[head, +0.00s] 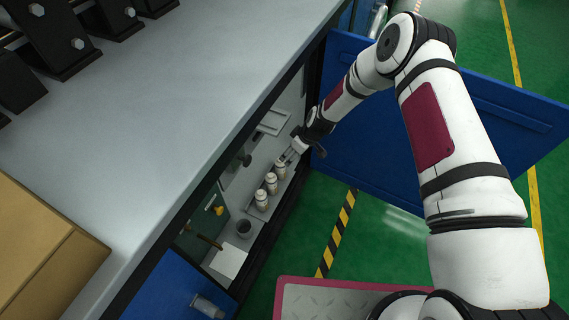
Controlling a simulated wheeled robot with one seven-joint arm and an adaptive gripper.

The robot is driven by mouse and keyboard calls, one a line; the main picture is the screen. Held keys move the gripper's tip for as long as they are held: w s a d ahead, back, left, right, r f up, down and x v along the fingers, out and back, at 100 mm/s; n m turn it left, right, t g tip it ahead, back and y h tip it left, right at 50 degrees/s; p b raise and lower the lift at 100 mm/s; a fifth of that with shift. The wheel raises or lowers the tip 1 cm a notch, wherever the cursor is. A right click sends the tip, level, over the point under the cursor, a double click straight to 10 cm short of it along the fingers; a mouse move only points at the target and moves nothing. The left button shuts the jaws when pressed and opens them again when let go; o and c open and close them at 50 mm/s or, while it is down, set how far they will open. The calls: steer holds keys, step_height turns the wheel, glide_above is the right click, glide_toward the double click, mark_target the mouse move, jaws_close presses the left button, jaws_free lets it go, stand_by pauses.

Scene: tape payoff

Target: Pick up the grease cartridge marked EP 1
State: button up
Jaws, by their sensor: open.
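Three white cartridges stand in a row inside the open cabinet below the grey worktop: a near one (262,200), a middle one (271,183) and a far one (280,168). Each has a pale body and darker bands. Their markings are too small to read, so I cannot tell which is EP 1. My gripper (289,156) is open at the cabinet opening, just beyond the far cartridge and close to it. I cannot tell whether it touches it.
The worktop (190,90) overhangs the cabinet. A blue door (370,150) stands open behind my arm, and another blue panel (175,290) is at lower left. A dark cup (244,229) and a white sheet (229,262) lie nearer. A cardboard box (45,255) sits on the worktop.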

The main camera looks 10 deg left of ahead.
mark_target(281, 166)
steer(key=shift+s+b+x, duration=0.15)
steer(key=shift+b+x, duration=1.25)
steer(key=shift+x, duration=2)
steer(key=shift+s+b+x, duration=0.2)
steer(key=shift+b+x, duration=1.15)
steer(key=shift+x, duration=2.05)
steer(key=shift+a, duration=0.1)
steer(key=shift+c, duration=0.5)
steer(key=c, duration=1.3)
